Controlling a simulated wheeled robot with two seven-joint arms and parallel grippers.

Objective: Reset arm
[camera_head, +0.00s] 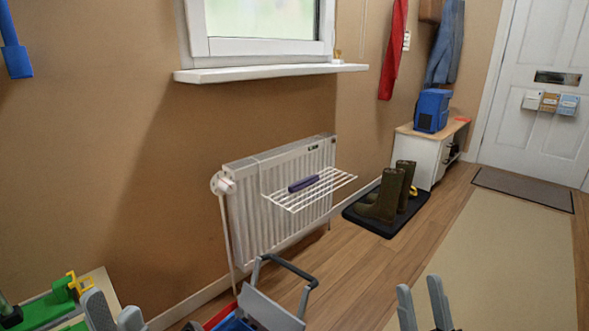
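My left gripper (115,308) shows at the bottom left edge. Its two grey fingertips stand apart with nothing visible between them. It is in front of a pale board (97,283) with green and yellow things on it; I cannot tell whether it touches them. My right gripper (422,300) shows at the bottom, right of the middle. Its two grey fingers point up and stand apart, with only floor and the beige runner seen behind them. The lower parts of both grippers are cut off by the frame.
A white radiator (253,212) carries a wire rack (322,189) with a dark purple item (303,184). A grey-handled cart (270,310) stands between my grippers. Boots (384,200) stand on a black mat (372,228). The runner (490,270) is clear.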

